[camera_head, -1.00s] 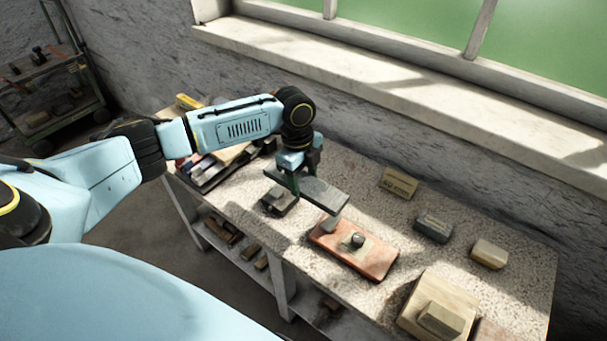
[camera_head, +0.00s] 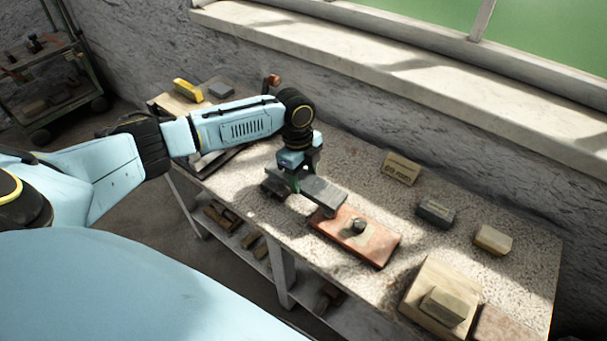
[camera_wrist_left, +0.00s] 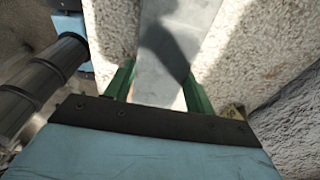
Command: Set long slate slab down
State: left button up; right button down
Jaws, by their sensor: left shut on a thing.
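The long slate slab (camera_head: 322,192) is flat and grey, above the speckled bench top (camera_head: 370,178). My left gripper (camera_head: 296,180) is shut on it near its left end; in the left wrist view the green fingers (camera_wrist_left: 158,88) stand on both sides of the slab (camera_wrist_left: 178,40). The slab's right end is over the left edge of a reddish board (camera_head: 375,245). A dark block (camera_head: 271,188) shows below the slab's left end, mostly hidden. I cannot tell whether the slab touches what is below. My right gripper is not in view.
A tan block (camera_head: 400,168), a dark grey block (camera_head: 436,211) and a pale block (camera_head: 493,239) lie to the right. A wooden block (camera_head: 440,290) is at the front right. The wall and windowsill bound the back.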

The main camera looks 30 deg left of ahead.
pick_arm(q)
jog(key=shift+r+p, duration=0.15)
jog(key=shift+p, duration=0.6)
dwell(0.7)
jog(key=shift+f+b, duration=0.35)
jog(key=shift+f, duration=0.4)
dwell(0.6)
jog(key=o, duration=1.7)
jog(key=shift+s+f, duration=0.1)
jog(key=shift+f, duration=0.05)
jog(key=shift+r+p, duration=2.15)
jog(key=shift+p, duration=0.1)
jog(key=shift+f, duration=0.1)
